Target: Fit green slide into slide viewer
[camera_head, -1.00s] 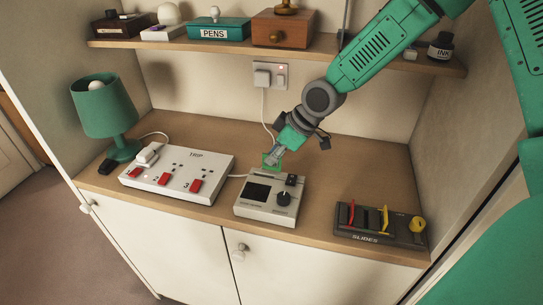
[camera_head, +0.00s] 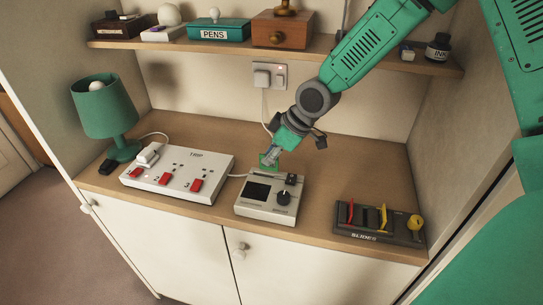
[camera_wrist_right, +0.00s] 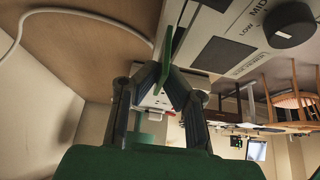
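The slide viewer (camera_head: 265,212) is a pale grey box with a dark screen and a black knob, standing on the wooden worktop. My right gripper (camera_head: 269,156) is just above and behind its back edge, shut on the green slide (camera_head: 267,162). In the right wrist view, the green slide (camera_wrist_right: 174,42) shows nearly edge-on between the fingertips (camera_wrist_right: 166,88), close beside the viewer's body (camera_wrist_right: 228,22). I cannot tell whether the slide touches the viewer. The slide rack (camera_head: 385,238), marked SLIDES, holds a red and a yellow slide at the right. My left gripper is not in view.
A white power strip (camera_head: 205,160) with red switches lies left of the viewer. A green lamp (camera_head: 107,110) stands at the far left. A shelf (camera_head: 240,48) with boxes and an ink bottle runs above. Worktop is clear between viewer and rack.

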